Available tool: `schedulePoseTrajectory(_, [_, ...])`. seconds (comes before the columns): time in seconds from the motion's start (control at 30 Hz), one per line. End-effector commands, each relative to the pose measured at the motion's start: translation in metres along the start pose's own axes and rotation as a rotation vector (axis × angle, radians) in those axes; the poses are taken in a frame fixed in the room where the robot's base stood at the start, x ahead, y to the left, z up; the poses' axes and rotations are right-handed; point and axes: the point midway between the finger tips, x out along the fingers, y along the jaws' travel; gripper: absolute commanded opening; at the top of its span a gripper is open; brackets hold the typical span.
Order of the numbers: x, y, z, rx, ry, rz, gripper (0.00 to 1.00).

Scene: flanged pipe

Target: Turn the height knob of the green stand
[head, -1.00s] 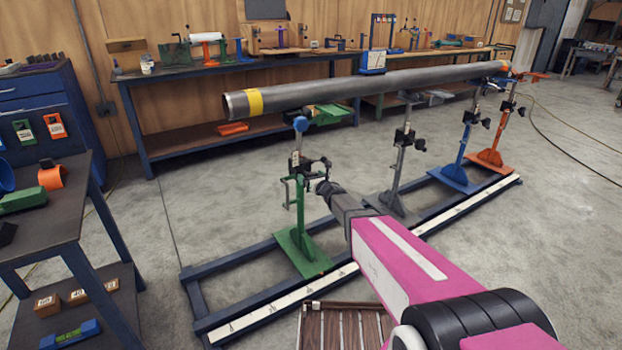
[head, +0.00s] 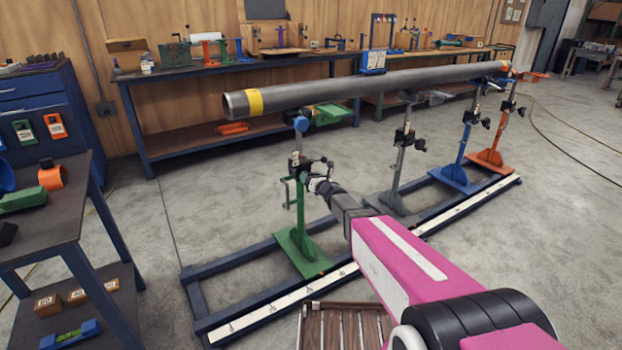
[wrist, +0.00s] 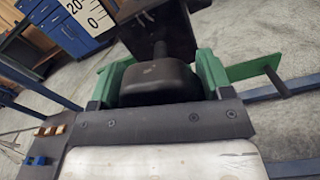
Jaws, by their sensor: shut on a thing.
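The green stand (head: 300,215) stands upright on the blue rail frame, its blue-topped head under the left end of the grey pipe (head: 350,88). My gripper (head: 322,186) is at the stand's right side, at the height of its black clamp parts. In the wrist view, the black height knob (wrist: 158,84) sits between two green fingers, and my gripper (wrist: 160,72) is shut on it. Part of the knob's far side is hidden behind its own face and the black block above. A white scale plate (wrist: 88,15) with large numbers shows at the upper left.
Grey (head: 403,150), blue (head: 460,155) and orange (head: 492,140) stands hold the pipe farther right. A blue cart (head: 50,235) with parts is at left. A long workbench (head: 180,72) runs along the back wall. Open concrete floor lies right of the frame.

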Motion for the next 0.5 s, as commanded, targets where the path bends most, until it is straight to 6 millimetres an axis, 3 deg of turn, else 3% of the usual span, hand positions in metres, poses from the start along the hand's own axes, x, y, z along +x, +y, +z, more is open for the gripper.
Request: schedulePoseTrajectory(0.5, [-0.0005, -0.0018, -0.0009, 0.468, 0.000, 0.000, 0.49])
